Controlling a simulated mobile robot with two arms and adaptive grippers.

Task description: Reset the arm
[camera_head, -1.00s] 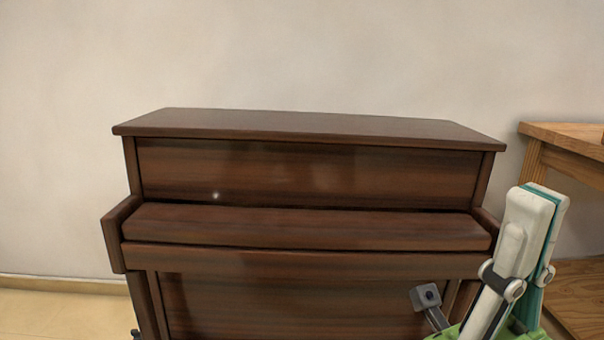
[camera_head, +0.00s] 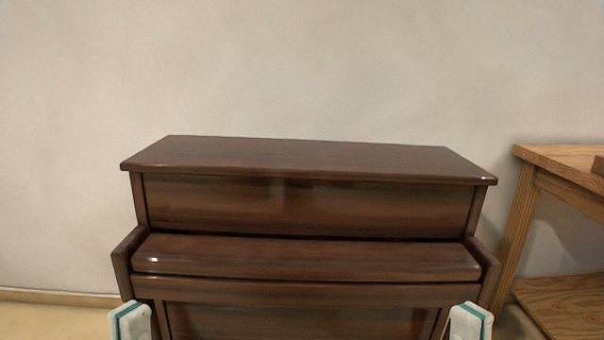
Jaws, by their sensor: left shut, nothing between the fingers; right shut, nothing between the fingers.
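My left gripper (camera_head: 130,321) shows at the bottom left edge, in front of the piano's left leg. My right gripper (camera_head: 470,322) shows at the bottom right edge, in front of the piano's right side. Both are white with teal edges, shut and empty, and apart from each other. Only their tips are in view; the rest of both arms is below the frame. A dark brown upright piano (camera_head: 305,210) stands between and behind them. Its key lid (camera_head: 305,258) is down and the keys are hidden.
A wooden table (camera_head: 560,160) with a lower shelf (camera_head: 565,300) stands right of the piano. A brown object (camera_head: 598,166) on it is cut off by the frame edge. A plain wall (camera_head: 300,65) is behind. Some bare floor (camera_head: 50,320) shows at the lower left.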

